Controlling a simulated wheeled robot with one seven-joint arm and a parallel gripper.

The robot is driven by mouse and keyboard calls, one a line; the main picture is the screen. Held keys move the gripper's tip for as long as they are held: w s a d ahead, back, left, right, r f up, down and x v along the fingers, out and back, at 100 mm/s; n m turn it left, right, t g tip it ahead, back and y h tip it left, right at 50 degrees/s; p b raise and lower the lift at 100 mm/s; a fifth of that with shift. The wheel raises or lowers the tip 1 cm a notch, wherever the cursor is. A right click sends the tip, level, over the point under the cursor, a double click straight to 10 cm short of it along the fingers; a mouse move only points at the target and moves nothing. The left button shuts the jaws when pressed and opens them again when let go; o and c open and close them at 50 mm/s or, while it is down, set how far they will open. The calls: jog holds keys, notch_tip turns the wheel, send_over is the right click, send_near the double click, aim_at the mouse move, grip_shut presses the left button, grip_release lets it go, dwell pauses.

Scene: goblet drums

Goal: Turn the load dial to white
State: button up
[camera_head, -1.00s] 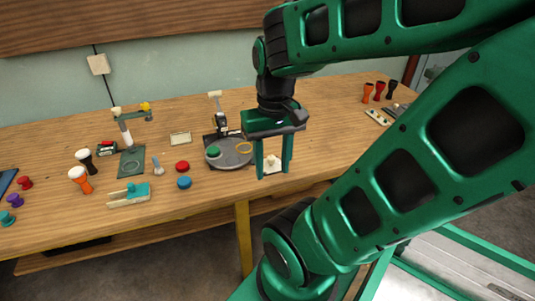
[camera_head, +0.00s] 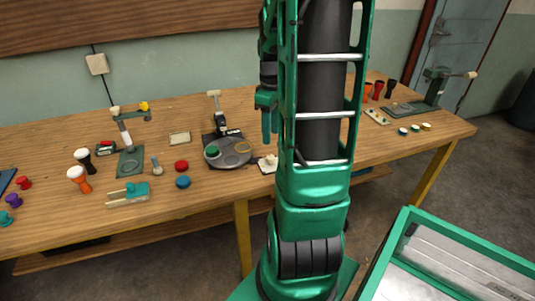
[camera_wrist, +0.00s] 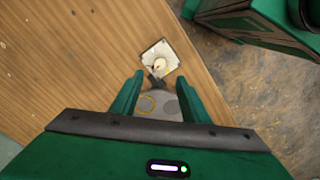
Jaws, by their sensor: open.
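A small square plate with a cream knob (camera_head: 268,163), which looks like the load dial, sits near the table's front edge, right of the round grey press plate. The dial also shows in the wrist view (camera_wrist: 158,62), beyond my fingertips; its colour marks are too small to read. My gripper (camera_head: 268,128) is above and behind the dial in the head view, partly hidden by my arm. In the wrist view my gripper (camera_wrist: 160,88) is open and empty, its fingers apart and not touching the dial.
Red (camera_head: 181,165) and blue (camera_head: 183,182) pucks lie further left. Goblet drums (camera_head: 378,90) stand at the back right. The table's front edge runs close to the dial.

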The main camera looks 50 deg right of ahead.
aim_at(270, 156)
notch_tip(270, 156, down, 9)
jog(key=shift+f, duration=0.2)
dwell(0.3)
jog(key=c, duration=1.1)
